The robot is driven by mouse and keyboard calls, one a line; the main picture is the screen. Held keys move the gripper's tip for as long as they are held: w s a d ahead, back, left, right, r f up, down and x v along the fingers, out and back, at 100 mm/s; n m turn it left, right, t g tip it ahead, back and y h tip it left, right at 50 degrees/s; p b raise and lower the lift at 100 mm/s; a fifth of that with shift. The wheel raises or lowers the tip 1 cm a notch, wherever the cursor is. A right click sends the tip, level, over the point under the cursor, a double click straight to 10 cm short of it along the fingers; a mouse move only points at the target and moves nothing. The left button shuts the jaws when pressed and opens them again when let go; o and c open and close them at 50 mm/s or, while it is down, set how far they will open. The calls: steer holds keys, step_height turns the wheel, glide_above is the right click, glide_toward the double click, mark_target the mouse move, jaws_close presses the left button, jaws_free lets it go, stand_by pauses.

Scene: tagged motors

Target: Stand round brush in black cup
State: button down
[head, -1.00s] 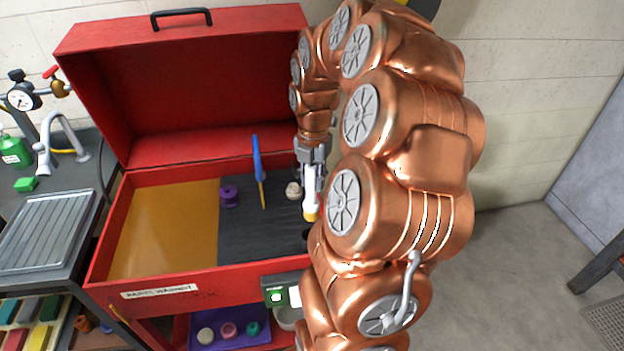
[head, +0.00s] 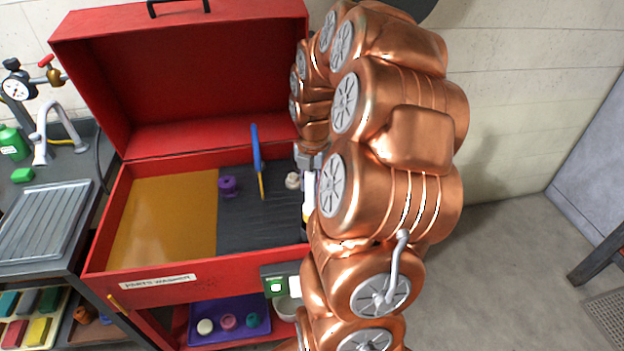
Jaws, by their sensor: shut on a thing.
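My gripper (head: 309,163) is over the right side of the red parts washer, partly hidden by my own arm. It is shut on a slim white piece with a yellow lower end (head: 307,196), which appears to be the round brush. The piece hangs roughly upright over the dark mat, its right side covered by my arm. The black cup cannot be made out clearly; a small dark shape (head: 305,229) shows at the arm's edge below the brush, mostly hidden.
A blue-handled tool with a yellow tip (head: 256,152), a purple spool (head: 229,186) and a whitish round part (head: 292,180) are in the washer (head: 190,270). The yellow floor area (head: 165,215) is clear. A purple tray (head: 215,337) holds small parts below.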

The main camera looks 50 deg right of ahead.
mark_target(313, 170)
steer(key=shift+f+b, duration=1.35)
steer(key=shift+f, duration=1.65)
steer(key=c, duration=0.8)
jaws_free()
steer(key=shift+r, duration=0.15)
step_height(313, 170, up, 11)
steer(key=shift+r, duration=0.4)
